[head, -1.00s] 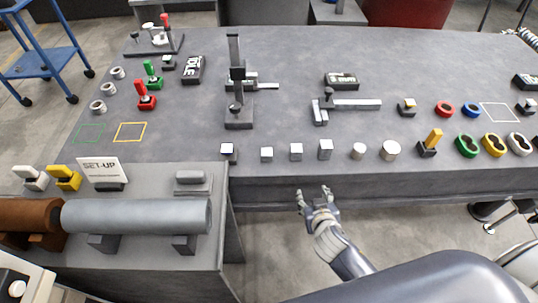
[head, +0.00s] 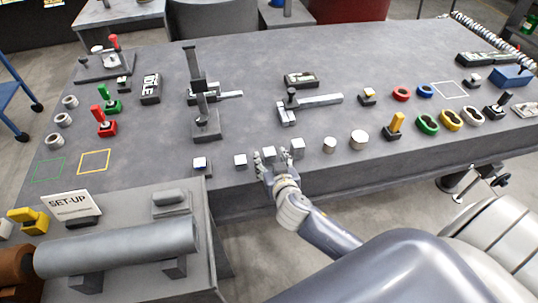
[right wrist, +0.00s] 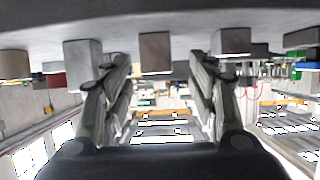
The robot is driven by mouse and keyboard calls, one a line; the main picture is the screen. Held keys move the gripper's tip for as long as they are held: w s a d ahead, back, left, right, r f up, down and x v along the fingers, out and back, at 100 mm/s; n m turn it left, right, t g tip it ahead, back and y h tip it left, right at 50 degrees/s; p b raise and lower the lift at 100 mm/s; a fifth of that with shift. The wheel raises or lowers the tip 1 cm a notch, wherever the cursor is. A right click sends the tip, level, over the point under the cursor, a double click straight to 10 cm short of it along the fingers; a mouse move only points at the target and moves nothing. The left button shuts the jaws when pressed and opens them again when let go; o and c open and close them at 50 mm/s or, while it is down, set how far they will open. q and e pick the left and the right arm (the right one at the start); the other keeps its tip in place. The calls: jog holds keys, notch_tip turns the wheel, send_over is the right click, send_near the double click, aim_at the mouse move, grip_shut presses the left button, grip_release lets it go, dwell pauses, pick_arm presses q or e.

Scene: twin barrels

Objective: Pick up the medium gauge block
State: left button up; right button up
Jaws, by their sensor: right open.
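The medium gauge block (head: 268,151), a small pale grey block, stands in the row along the table's front edge, between a smaller block (head: 240,160) and a taller block (head: 297,146). My right gripper (head: 269,160) is open at this block, its fingers spread to either side in the head view. The right wrist view appears upside down. There the medium block (right wrist: 155,53) shows centred between the open fingers, with the taller block (right wrist: 83,65) beyond the left finger. I cannot tell whether the fingertips reach past the block's near face. My left gripper is not in view.
Two short cylinders (head: 359,139) stand right of the taller block, and a block on a dark base (head: 200,163) stands at the row's left end. Measuring tools (head: 310,102) lie behind the row. Bare tabletop (head: 235,128) lies just behind the blocks.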

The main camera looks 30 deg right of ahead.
aim_at(271, 156)
jog(key=shift+x, duration=2.25)
jog(key=shift+d, duration=0.2)
grip_shut()
